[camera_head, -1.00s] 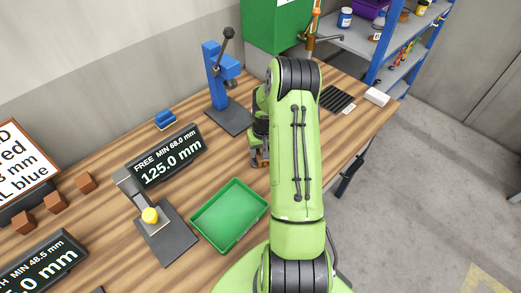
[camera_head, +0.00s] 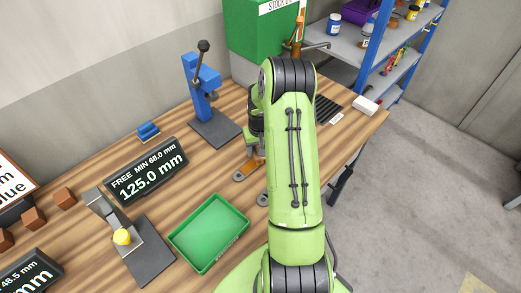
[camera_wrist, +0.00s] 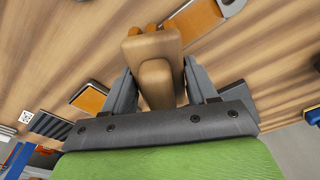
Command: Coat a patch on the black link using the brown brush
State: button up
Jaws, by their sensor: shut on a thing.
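In the wrist view my gripper (camera_wrist: 160,88) is shut on the brown brush (camera_wrist: 152,48), whose wooden handle sits between the two grey fingers. The brush's far end is hidden by its own handle. In the head view my gripper is mostly hidden behind my green arm, above the right part of the bench. A grey ring-ended piece with an orange-brown part (camera_head: 245,173) shows just below it. A second grey ring end (camera_head: 263,199) shows beside my arm. I cannot tell which piece is the black link.
A green tray (camera_head: 212,234) lies left of my arm. A blue press (camera_head: 205,90) stands behind. A black slatted rack (camera_head: 326,107) lies at right.

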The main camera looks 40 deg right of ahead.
jog(key=shift+a+r, duration=0.15)
jog(key=shift+r, duration=0.6)
jog(key=shift+d+r+p, duration=0.25)
jog(key=shift+r+p, duration=0.6)
jog(key=shift+r, duration=0.2)
jog(key=shift+a+r+p, duration=0.1)
jog(key=shift+r+p, duration=0.45)
jog(key=shift+r, duration=0.4)
